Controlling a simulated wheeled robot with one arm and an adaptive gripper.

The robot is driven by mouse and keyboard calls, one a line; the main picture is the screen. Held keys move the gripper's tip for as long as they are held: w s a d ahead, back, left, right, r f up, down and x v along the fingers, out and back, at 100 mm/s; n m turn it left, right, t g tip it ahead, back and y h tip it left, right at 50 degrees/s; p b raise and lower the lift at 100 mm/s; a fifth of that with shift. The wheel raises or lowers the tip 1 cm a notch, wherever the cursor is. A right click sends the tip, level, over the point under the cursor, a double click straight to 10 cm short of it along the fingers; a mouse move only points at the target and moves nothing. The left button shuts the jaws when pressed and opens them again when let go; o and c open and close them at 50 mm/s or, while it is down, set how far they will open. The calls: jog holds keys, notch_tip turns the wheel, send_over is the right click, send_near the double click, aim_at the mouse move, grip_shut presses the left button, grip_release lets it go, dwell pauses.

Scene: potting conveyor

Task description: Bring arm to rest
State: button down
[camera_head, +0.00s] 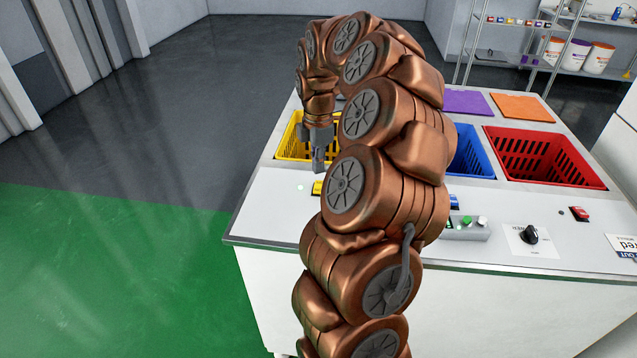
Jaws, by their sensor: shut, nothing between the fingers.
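My copper-coloured arm rises from the bottom middle of the view, arches over the white counter (265,210) and bends down at its far end. My gripper (319,168) points down at the near edge of the yellow basket (291,143). It is shut and empty. I cannot tell how high it is above the counter. A small yellow thing (317,188) shows just below the gripper, partly hidden by my arm.
A blue basket (472,158), partly hidden by my arm, and a red basket (545,158) sit in the counter. A button box (468,228), a black knob (530,235) and a red switch (579,213) are near the front. The floor at left is clear.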

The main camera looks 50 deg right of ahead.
jog(key=shift+r, duration=0.5)
jog(key=shift+a, duration=0.15)
jog(key=s+a+r+m+p, duration=0.1)
jog(key=s+a+r+m, duration=0.15)
jog(key=a, duration=0.75)
jog(key=s+a+r+m, duration=0.1)
jog(key=s+a+r, duration=0.15)
jog(key=a, duration=0.85)
jog(key=s+a+f+m+g, duration=0.1)
jog(key=s+a+m, duration=0.3)
jog(key=s, duration=0.5)
jog(key=s+a+f+m+p, duration=0.1)
jog(key=s+a+m, duration=0.4)
jog(key=s+a, duration=0.2)
jog(key=s, duration=0.2)
jog(key=shift+s+a+f+g+p, duration=0.15)
jog(key=shift+s+f+g+p, duration=0.15)
jog(key=shift+s+f+g, duration=0.1)
